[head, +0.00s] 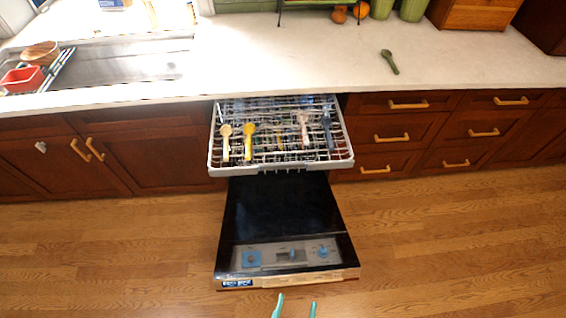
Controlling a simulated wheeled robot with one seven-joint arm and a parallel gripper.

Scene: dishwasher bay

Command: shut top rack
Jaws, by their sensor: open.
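The top rack (282,168) of the dishwasher is a white wire rack, pulled out from under the counter. Several utensils lie in it, among them a pale yellow spoon (226,142) and a brighter yellow one (249,141). The dishwasher door (285,205) is folded down below the rack and reaches toward me. My gripper (294,307) shows only as two teal fingertips at the bottom edge, in front of the door's near end. The fingers are apart with nothing between them. My gripper is well short of the rack and not touching it.
The counter (300,65) runs above, with a sink (120,66) at left and a green utensil (390,62) at right. Closed cabinets (60,165) and drawers (400,135) flank the dishwasher. The wooden floor (440,240) is clear on both sides of the door.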

